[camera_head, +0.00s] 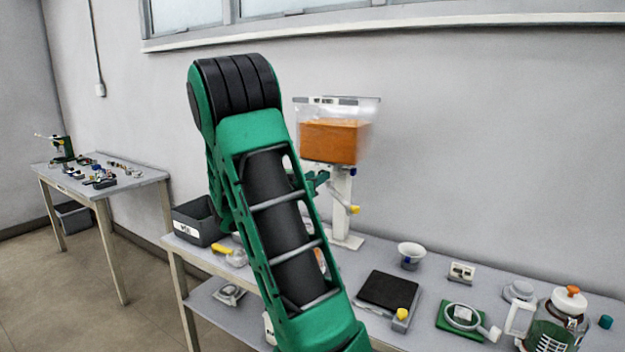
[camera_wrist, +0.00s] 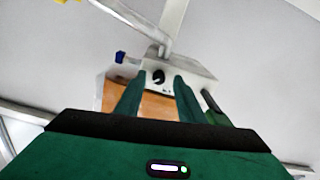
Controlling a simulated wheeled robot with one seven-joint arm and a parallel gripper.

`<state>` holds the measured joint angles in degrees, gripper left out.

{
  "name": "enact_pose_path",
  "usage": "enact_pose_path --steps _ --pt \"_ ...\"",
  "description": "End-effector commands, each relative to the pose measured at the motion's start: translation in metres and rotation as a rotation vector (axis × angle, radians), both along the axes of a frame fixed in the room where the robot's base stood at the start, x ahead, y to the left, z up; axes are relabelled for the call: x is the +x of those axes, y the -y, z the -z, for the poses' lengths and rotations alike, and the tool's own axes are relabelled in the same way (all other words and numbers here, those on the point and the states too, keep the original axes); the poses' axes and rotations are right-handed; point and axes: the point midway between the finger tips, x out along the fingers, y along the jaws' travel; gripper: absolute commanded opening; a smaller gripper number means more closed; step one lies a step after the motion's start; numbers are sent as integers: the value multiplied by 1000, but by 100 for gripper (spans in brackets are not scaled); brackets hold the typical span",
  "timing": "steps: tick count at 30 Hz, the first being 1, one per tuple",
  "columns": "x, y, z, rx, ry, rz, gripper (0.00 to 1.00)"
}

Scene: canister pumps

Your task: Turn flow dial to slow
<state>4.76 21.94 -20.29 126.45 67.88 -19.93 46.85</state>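The flow dial (camera_wrist: 158,76) is a small round black knob on a white panel (camera_wrist: 200,72) in the wrist view. The panel belongs to a stand that carries a clear tank of orange contents (camera_head: 335,140) in the head view, where I cannot make out the dial. My gripper (camera_wrist: 158,84) is open, its two green fingers pointing at the panel. The knob shows in the gap between the fingertips; I cannot tell whether they touch it. The dial's setting is too small to read. My arm hides part of the stand in the head view.
A blue knob (camera_wrist: 120,58) sits beside the panel. The stand's white post (camera_head: 341,205) has a yellow-tipped part (camera_head: 353,209). A dark bin (camera_head: 197,220), white funnel (camera_head: 411,254), black-topped scale (camera_head: 389,290) and green canister (camera_head: 552,328) stand on the table. A wall rises behind.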

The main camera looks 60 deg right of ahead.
Motion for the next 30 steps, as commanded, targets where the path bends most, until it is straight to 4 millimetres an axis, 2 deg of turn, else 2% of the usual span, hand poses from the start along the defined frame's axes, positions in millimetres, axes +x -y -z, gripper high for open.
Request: enact_pose_path --steps 11,15,16,30 --pt "0 6 0 0 -1 1 35" --pt "0 6 0 0 -1 1 4" --pt "0 6 0 0 0 1 0" --pt "2 5 0 -6 -77 -3 0"
